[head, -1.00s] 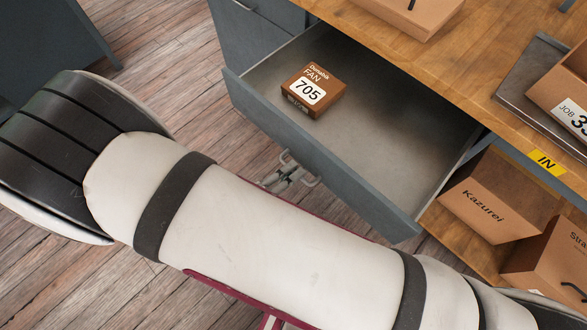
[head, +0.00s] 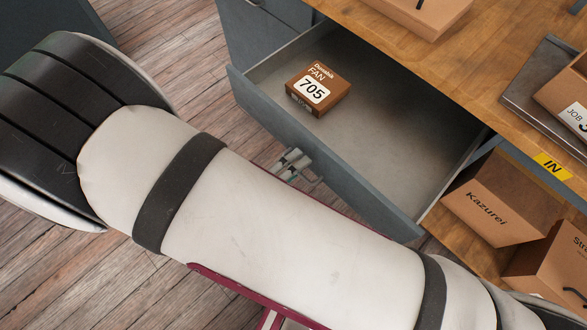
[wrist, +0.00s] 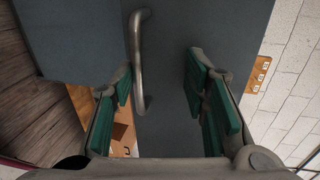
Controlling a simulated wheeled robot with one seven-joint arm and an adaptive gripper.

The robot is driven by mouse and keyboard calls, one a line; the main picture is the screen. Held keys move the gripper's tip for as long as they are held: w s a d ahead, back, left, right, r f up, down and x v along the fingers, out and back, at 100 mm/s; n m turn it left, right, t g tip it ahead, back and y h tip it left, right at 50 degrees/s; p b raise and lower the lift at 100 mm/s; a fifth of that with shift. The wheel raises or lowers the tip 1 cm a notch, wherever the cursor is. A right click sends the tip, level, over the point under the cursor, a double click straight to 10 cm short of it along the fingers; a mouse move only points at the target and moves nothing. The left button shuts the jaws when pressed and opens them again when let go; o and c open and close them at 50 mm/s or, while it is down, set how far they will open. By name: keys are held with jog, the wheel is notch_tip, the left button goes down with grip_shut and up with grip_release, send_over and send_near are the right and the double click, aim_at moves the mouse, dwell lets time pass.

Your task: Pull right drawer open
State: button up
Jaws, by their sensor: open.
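The right drawer (head: 265,110) is pulled well out of the grey bench, its inside showing in the head view. Its front panel also shows in the wrist view (wrist: 180,30). The drawer's metal bar handle (wrist: 138,60) lies in the gap between my fingers in the wrist view, close to the left finger pads. My gripper (wrist: 160,78) is open, with green pads on both sides of the handle. In the head view, my gripper (head: 288,164) is at the drawer front, partly hidden by my arm.
A brown box marked FAN 705 (head: 317,86) sits inside the drawer. Cardboard boxes, one marked Kazurei (head: 500,205), stand on the shelf to the right. A metal tray (head: 540,85) and boxes are on the wooden benchtop (head: 420,55). Wooden floor (head: 165,60) is clear at left.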

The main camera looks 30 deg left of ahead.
aim_at(308, 141)
jog(key=o, duration=1.2)
jog(key=r, duration=0.6)
jog(key=shift+w+r, duration=0.2)
jog(key=shift+r, duration=0.1)
jog(key=shift+c, duration=0.2)
jog(key=shift+r, duration=0.7)
jog(key=shift+s+d+r, duration=0.15)
jog(key=shift+r, duration=0.1)
jog(key=shift+c, duration=1.4)
jog(key=shift+f, duration=0.1)
jog(key=c, duration=0.7)
jog(key=shift+f, duration=0.1)
jog(key=shift+c, duration=0.9)
